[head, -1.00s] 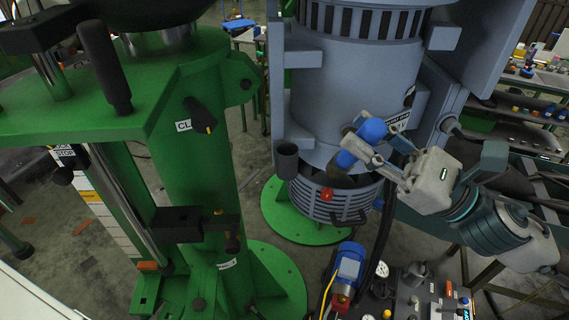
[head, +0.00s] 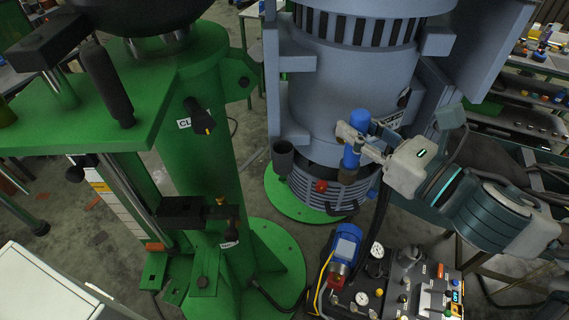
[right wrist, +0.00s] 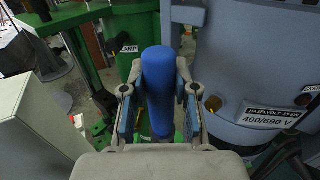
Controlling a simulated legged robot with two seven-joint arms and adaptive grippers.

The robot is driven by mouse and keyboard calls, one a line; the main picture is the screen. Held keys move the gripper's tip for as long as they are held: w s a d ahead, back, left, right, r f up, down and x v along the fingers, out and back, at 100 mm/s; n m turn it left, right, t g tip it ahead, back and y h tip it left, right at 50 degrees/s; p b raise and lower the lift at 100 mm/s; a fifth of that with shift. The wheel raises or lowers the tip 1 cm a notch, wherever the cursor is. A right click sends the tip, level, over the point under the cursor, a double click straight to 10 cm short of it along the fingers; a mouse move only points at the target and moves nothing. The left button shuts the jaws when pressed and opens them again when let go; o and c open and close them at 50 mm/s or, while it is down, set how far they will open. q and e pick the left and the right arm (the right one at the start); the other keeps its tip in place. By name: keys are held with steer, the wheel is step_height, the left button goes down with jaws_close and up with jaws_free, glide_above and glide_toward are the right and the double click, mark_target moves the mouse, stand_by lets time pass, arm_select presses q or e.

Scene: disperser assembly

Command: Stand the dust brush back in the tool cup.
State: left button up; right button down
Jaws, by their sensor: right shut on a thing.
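The dust brush (head: 351,157) has a blue handle and a dark brown end pointing down. It is close to upright, in front of the grey machine. My right gripper (head: 356,140) is shut around the middle of the handle, with blue showing above and below the fingers. In the right wrist view the blue handle of the brush (right wrist: 158,90) stands between the two fingers; its lower end is hidden. The dark tool cup (head: 283,157) is fixed to the machine's side, left of the brush and apart from it. My left gripper is not in view.
The grey machine (head: 345,105) stands close behind the brush. A green press column (head: 200,150) is left of the cup. A panel with gauges and a blue motor (head: 345,248) lies below. Open space shows between the brush and the cup.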

steer(key=shift+w+a, duration=0.3)
steer(key=shift+a, duration=0.15)
steer(key=p+x, duration=0.1)
steer(key=x, duration=1.5)
step_height(320, 180, down, 12)
steer(key=shift+w+a+r, duration=0.2)
steer(key=shift+w+a, duration=0.15)
steer(key=shift+w, duration=0.15)
steer(key=shift+f, duration=0.25)
steer(key=c, duration=0.9)
jaws_free()
